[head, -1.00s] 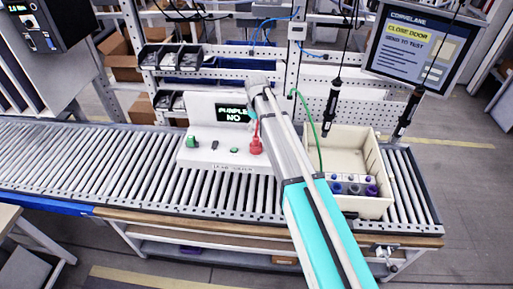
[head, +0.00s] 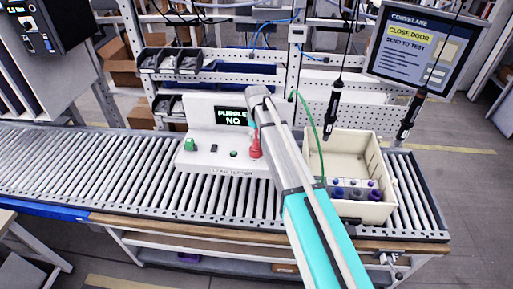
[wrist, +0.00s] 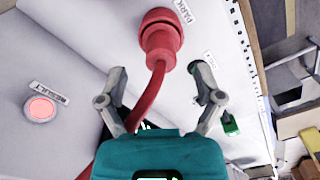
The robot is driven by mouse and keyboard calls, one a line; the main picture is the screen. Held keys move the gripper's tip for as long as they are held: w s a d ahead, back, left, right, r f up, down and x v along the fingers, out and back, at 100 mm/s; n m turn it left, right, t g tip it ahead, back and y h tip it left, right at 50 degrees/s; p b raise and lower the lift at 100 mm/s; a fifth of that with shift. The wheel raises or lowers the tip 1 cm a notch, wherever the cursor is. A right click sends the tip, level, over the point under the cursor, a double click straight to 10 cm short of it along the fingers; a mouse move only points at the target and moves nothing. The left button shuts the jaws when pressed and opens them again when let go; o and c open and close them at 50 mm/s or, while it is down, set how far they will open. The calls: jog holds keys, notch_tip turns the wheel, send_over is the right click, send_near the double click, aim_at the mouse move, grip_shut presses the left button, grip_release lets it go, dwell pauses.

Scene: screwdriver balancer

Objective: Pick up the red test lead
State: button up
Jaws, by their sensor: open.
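The red test lead (head: 256,146) stands at the right end of a white test box (head: 205,155) on the roller conveyor. In the wrist view its red plug head (wrist: 160,38) sits beside a PARK label, and its red cable runs down between my fingers. My gripper (wrist: 158,80) is open, with one finger on each side of the lead and gaps showing on both sides. The fingertips lie just below the plug head in the picture. In the head view my arm hides most of the gripper.
The box's display (head: 233,117) reads "PURPLE NO". A lit red RESULT button (wrist: 40,109) and a green part (wrist: 230,125) flank the lead. A cream bin (head: 375,212) with purple and dark items stands to the right. A green cable (head: 309,115) and hanging screwdrivers (head: 333,110) are near my arm.

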aim_at(256, 140)
jog(key=shift+f, duration=0.15)
notch_tip(256, 140, down, 5)
jog(key=b, duration=0.5)
jog(key=shift+a, duration=0.1)
dwell(0.5)
grip_shut()
jog(key=shift+r, duration=0.25)
